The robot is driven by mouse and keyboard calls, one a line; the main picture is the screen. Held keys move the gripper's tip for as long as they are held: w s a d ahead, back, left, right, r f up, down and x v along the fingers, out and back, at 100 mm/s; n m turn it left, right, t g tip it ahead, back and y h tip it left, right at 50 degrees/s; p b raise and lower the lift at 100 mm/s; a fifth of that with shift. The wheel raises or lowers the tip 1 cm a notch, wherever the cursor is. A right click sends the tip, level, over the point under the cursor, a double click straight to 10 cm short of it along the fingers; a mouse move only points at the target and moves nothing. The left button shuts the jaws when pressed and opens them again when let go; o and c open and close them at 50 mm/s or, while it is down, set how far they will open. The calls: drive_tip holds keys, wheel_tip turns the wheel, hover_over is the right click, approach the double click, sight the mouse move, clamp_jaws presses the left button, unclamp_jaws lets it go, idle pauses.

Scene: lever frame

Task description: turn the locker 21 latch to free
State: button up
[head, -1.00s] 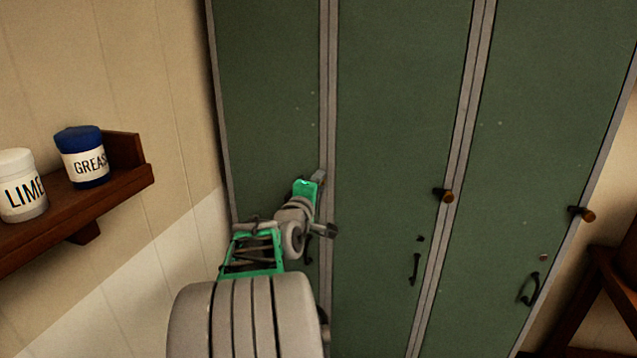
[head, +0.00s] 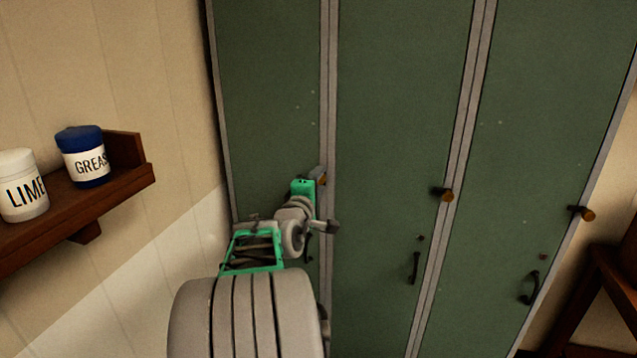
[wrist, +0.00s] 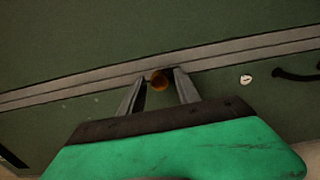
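The leftmost green locker door (head: 268,90) has a small latch with an orange-brown knob (head: 323,181) at its right edge. No number shows, so I cannot tell from the pictures which locker is 21. My gripper (head: 319,174) is at this latch, partly hiding it in the head view. In the wrist view the knob (wrist: 160,80) sits between the two grey fingers of my gripper (wrist: 160,76), near their tips. The fingers are apart, with a narrow dark gap showing on each side of the knob.
Two more locker doors to the right have similar latch knobs (head: 446,195) (head: 587,214) and dark pull handles (head: 414,268) (head: 530,288). A wooden shelf (head: 110,185) with a lime jar (head: 22,190) and a grease jar (head: 84,160) is on the left wall.

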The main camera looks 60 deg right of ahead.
drive_tip(key=shift+o, duration=0.6)
drive_tip(key=shift+a, duration=0.1)
drive_tip(key=s+a+b, duration=0.1)
drive_tip(key=a, duration=0.6)
drive_tip(key=shift+a+b, duration=0.25)
drive_tip(key=shift+b, duration=0.05)
drive_tip(key=shift+s, duration=0.1)
